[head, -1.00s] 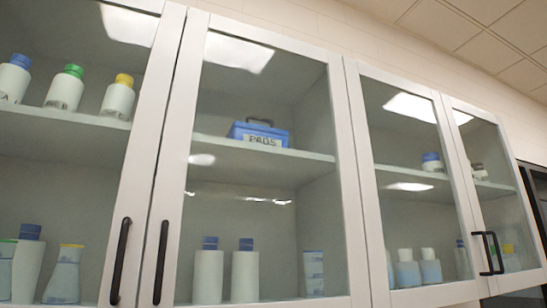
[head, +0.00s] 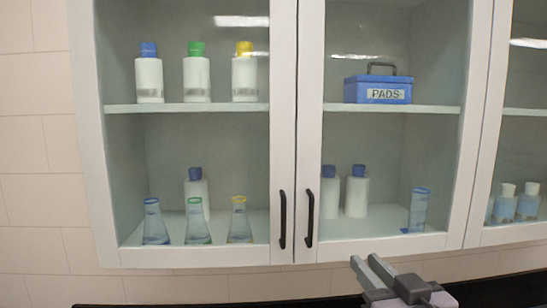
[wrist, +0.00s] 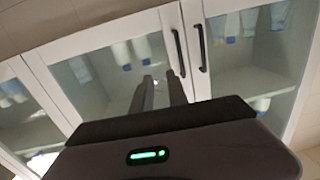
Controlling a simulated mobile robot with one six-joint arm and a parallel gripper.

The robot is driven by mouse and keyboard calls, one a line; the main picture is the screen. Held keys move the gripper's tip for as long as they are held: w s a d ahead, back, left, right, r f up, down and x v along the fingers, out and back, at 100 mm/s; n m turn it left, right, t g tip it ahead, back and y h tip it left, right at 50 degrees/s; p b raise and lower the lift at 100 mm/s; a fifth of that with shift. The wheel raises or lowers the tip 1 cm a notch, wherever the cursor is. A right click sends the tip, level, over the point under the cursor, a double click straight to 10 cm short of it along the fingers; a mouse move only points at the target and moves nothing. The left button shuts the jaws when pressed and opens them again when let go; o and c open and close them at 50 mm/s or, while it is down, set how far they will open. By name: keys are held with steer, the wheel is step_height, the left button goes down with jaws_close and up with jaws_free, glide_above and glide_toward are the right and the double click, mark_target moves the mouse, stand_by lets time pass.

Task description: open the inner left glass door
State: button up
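The inner left glass door (head: 392,178) appears to be the second in the row, with the blue PADS box behind its glass; it is shut. Its black vertical handle (head: 309,218) is at its lower left edge. It shows in the wrist view as the left of two handles (wrist: 178,52); that view is upside down. The neighbouring door's handle (head: 283,219) stands close beside it. My gripper (head: 363,259) is below the door's bottom edge, right of the handle and apart from it. Its fingers (wrist: 160,75) are spread with nothing between them.
The leftmost glass door (head: 185,160) is shut, with bottles and flasks behind it. Another door (head: 520,150) is at the right edge. A dark surface edge (head: 200,305) runs below the cabinets. The tiled wall (head: 35,150) at left is clear.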

steer(key=a+r+n+y+p, duration=0.1)
steer(key=a+r+n+y, duration=0.1)
steer(key=a+r, duration=0.1)
steer(key=p, duration=0.4)
glide_toward(312, 214)
steer(key=w, duration=0.3)
steer(key=w+a, duration=0.1)
steer(key=w, duration=0.6)
steer(key=shift+w+a+f, duration=0.1)
steer(key=shift+w+a, duration=0.1)
steer(key=shift+a, duration=0.2)
steer(key=shift+s, duration=0.1)
jaws_close()
